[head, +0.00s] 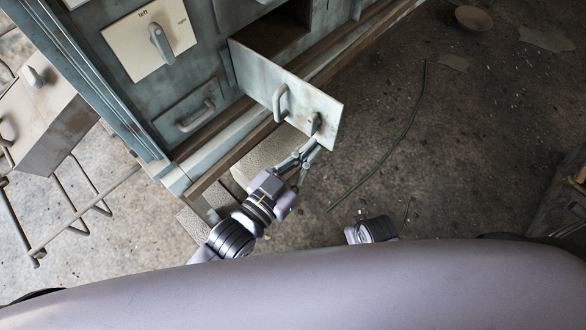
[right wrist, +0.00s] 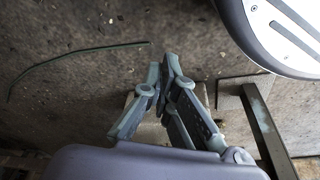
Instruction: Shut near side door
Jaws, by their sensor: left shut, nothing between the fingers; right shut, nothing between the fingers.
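The near side door (head: 262,78) is a worn grey-blue panel on the cabinet, standing open and jutting out to the right. It has a curved handle (head: 279,103) and a smaller latch-like fitting (head: 315,124) near its free edge. A dark opening (head: 272,28) shows behind it. My left gripper (head: 312,150) is shut and empty, just below the door's free lower corner; I cannot tell whether it touches the door. My right gripper (right wrist: 166,72) is shut and empty in the right wrist view, over the floor. The door is not clearly visible there.
The cabinet (head: 222,25) carries a cream panel with a lever (head: 150,40) labelled left and right, and a closed panel with a handle (head: 194,117). A brown rail (head: 235,155) runs along its edge. A thin green cable (head: 393,150) lies on open floor at right.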

